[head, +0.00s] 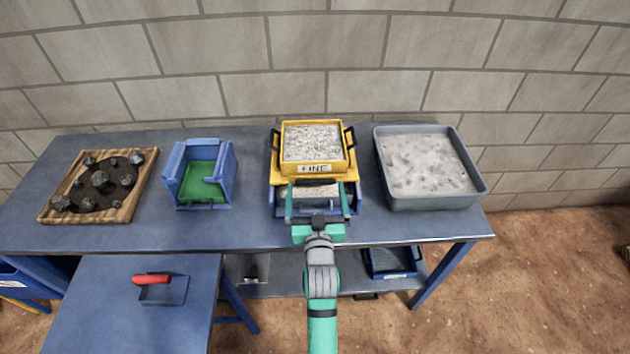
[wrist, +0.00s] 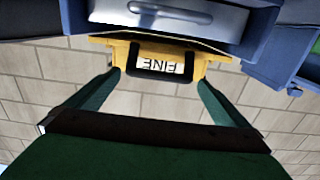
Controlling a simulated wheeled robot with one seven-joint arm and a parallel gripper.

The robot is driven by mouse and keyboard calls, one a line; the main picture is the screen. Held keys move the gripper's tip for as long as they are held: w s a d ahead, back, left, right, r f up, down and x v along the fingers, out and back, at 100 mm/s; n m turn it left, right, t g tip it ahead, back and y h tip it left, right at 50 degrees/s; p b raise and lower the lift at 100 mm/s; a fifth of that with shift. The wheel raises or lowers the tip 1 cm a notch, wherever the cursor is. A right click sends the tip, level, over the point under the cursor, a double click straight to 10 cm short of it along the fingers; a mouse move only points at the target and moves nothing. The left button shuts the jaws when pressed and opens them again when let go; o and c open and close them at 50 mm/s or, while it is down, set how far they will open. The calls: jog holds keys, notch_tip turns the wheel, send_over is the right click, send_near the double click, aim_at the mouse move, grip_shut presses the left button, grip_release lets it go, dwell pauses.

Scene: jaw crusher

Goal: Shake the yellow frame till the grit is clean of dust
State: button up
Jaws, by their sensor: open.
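The yellow frame (head: 312,147), labelled FINE, sits on a blue stand on the table and is filled with grey grit (head: 312,141). It has black handles on its left and right sides. The wrist view shows its labelled front (wrist: 162,62) upside down, with a black handle around the label. My gripper (head: 318,190) is open in front of the frame, its two green fingers apart and empty. In the wrist view the fingers (wrist: 160,85) stand either side of the label. I cannot tell whether they touch the frame.
A grey tub (head: 481,190) of pale dust stands right of the frame. A blue bin (head: 226,170) with a green inside and a wooden tray (head: 150,168) of dark rocks stand left. A red-handled scoop (head: 152,280) lies on the lower front table (head: 115,325).

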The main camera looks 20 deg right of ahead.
aim_at(315, 180)
jog(key=shift+x, duration=2.05)
